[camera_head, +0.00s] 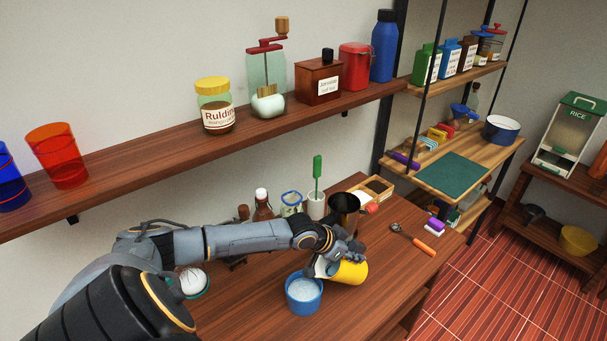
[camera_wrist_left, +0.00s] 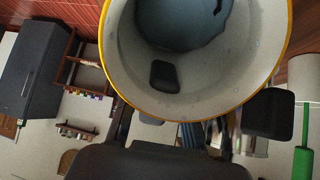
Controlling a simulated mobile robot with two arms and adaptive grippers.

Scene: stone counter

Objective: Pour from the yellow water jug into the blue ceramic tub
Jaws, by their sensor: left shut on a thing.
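The yellow water jug (camera_head: 350,273) is tilted far over on its side in the head view, its pale mouth facing left by the tub's upper right rim. My left gripper (camera_head: 334,256) is shut on the jug's wall near the mouth. In the left wrist view the jug (camera_wrist_left: 275,45) shows its round opening with a yellow rim and a grey-blue surface inside; one dark finger pad of the left gripper (camera_wrist_left: 215,95) is inside the wall, the other outside. The blue ceramic tub (camera_head: 304,307) stands upright on the counter with pale contents. My right gripper is not in view.
A dark brown vessel (camera_head: 343,206) stands behind the gripper, with a wooden box (camera_head: 377,188) beyond it. A ladle with an orange handle (camera_head: 423,246) lies to the right. A sauce bottle (camera_head: 262,205) is behind the arm. The counter in front of the tub is clear.

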